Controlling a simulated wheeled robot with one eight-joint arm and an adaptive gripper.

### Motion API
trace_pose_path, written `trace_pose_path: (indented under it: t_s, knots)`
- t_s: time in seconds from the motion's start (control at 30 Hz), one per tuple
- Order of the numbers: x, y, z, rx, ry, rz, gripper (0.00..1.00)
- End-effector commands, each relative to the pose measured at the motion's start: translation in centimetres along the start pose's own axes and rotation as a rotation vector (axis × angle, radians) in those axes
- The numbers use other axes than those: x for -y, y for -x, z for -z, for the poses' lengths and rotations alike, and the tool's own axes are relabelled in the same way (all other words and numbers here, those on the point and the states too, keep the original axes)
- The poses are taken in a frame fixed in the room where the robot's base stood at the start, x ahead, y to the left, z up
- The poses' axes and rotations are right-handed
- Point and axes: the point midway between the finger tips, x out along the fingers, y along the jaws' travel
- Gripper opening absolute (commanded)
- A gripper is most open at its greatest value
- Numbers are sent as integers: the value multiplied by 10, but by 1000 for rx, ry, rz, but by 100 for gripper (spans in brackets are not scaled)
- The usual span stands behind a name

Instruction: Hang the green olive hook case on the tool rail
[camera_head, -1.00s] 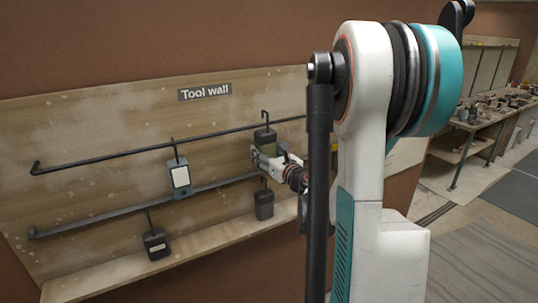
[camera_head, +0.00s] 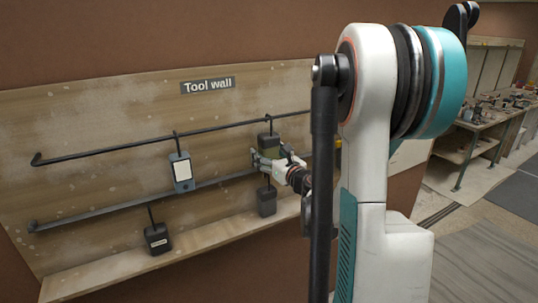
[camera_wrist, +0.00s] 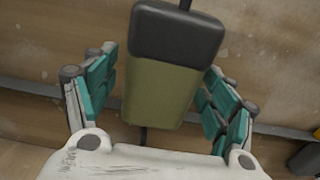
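The olive green hook case (camera_head: 269,143) with a black upper part is at the upper tool rail (camera_head: 110,150), right of the middle of the wall board. Its thin hook reaches up to the rail and appears to rest over it. In the wrist view the case (camera_wrist: 160,90) is slightly tilted, and its hook runs out of the top edge. My gripper (camera_head: 263,161) is just in front of the case's lower part. In the wrist view its teal-padded fingers (camera_wrist: 158,82) stand on both sides of the case with gaps, open. The hook's contact with the rail is too small to be certain.
A grey-blue case with a white label (camera_head: 181,172) hangs from the upper rail to the left. Dark cases hang from the lower rail (camera_head: 100,212), one at left (camera_head: 157,239) and one just below my gripper (camera_head: 266,202). A wooden ledge (camera_head: 200,243) runs underneath.

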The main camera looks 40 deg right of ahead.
Motion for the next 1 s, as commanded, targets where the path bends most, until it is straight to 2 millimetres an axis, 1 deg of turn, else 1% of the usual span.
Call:
trace_pose_path:
  t_s: [0.23, 0.37, 0.47, 0.7, 0.8, 0.9, 1.0]
  knots:
    - [0, 0, 0, 0, 0, 0, 78]
    - [0, 8, 0, 0, 0, 2, 78]
    - [0, 22, 0, 0, 0, 1, 78]
    - [1, 72, 0, 0, 0, 3, 78]
    - [1, 90, 0, 0, 0, 3, 78]
    - [1, 105, 0, 0, 0, 3, 78]
    - [1, 114, 0, 0, 0, 1, 78]
